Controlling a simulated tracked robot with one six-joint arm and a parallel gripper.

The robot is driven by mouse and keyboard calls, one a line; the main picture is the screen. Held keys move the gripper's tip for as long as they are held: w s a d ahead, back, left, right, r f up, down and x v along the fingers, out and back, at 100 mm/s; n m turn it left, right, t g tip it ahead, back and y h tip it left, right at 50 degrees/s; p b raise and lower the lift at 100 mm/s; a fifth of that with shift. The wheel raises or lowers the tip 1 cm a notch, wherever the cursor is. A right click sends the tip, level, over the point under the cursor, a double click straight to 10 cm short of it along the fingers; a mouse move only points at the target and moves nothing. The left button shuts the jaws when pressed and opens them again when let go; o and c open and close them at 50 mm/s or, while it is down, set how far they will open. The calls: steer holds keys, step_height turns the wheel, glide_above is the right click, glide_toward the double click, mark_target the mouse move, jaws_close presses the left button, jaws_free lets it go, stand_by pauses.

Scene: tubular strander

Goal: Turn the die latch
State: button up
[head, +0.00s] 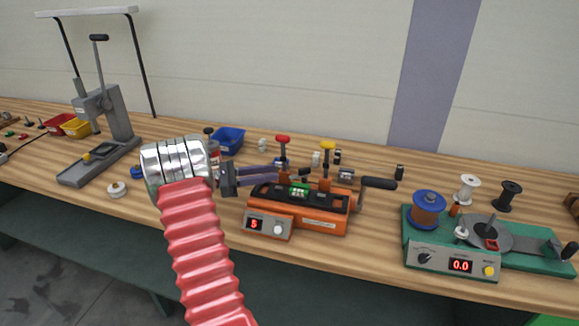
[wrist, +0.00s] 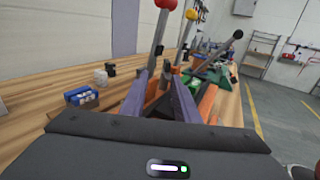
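The tubular strander is an orange machine (head: 318,222) in the middle of the bench in the head view. Two upright levers stand on its back side, one with a red knob (head: 283,139) and one with a yellow knob (head: 327,145). I cannot tell which part is the die latch. My gripper (head: 277,173) reaches in from the left, over the machine's left end. In the wrist view my gripper (wrist: 161,75) has its two purple fingers apart. The red-knobbed lever (wrist: 160,30) rises just beyond and between the fingertips; contact is unclear. The yellow knob (wrist: 192,14) is behind it, slightly right.
A black-handled crank (head: 378,183) sticks out at the machine's right end. A green winder (head: 450,255) with spools stands further right. A blue bin (head: 229,140) is behind my wrist, and a grey lever press (head: 105,120) stands at left.

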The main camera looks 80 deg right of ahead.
steer(key=shift+w+a+r, duration=0.25)
steer(key=w+a+r+m+t, duration=0.15)
steer(key=w+a+t, duration=0.25)
steer(key=a, duration=0.5)
steer(key=w+a+r+t, duration=0.3)
steer(key=w+a, duration=0.2)
steer(key=a, duration=0.3)
steer(key=w+a+r+m+t, duration=0.1)
steer(key=w+a+r+t, duration=0.25)
steer(key=a, duration=0.55)
steer(key=a+m+t+y, duration=0.2)
steer(key=a+t+y, duration=0.5)
steer(key=a, duration=2.8)
steer(key=t, duration=0.4)
steer(key=shift+a+r+y, duration=0.2)
steer(key=shift+r+y, duration=0.1)
steer(key=shift+r, duration=0.05)
steer(key=shift+s+m+t, duration=0.1)
steer(key=shift+m+t, duration=0.15)
